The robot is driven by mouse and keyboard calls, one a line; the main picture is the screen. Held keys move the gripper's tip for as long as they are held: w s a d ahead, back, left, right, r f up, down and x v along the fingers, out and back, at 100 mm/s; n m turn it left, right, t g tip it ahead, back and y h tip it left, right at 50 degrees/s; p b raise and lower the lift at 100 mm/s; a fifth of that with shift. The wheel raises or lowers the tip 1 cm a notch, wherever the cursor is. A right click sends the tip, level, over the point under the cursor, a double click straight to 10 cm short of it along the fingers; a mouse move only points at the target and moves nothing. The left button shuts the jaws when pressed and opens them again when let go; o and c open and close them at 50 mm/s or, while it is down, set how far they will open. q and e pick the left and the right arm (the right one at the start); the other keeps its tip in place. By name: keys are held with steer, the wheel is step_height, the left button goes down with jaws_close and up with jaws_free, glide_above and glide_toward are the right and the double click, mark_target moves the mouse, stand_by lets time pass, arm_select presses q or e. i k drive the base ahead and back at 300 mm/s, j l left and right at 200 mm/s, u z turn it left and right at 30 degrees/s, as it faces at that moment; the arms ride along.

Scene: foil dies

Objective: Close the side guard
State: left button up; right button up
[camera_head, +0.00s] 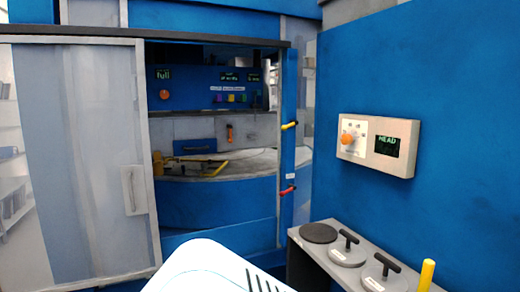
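The side guard appears to be the tall, pale, see-through sliding panel (85,160) in a grey frame at the left. Its upright grey handle (133,190) is near the panel's right edge. The panel stands open, leaving a wide gap between its right edge and the blue post (288,160). A dark rail (215,42) runs along the top of the panel and the gap. Neither of my grippers is in view.
Inside the gap are a round table (255,160) and a blue panel with displays (205,88). A control box (378,146) is on the blue wall at right. Below it, a grey shelf (300,240) holds round discs with black handles. A yellow rod (427,275) stands there.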

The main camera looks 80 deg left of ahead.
mark_target(138, 180)
steer(key=u, duration=3.95)
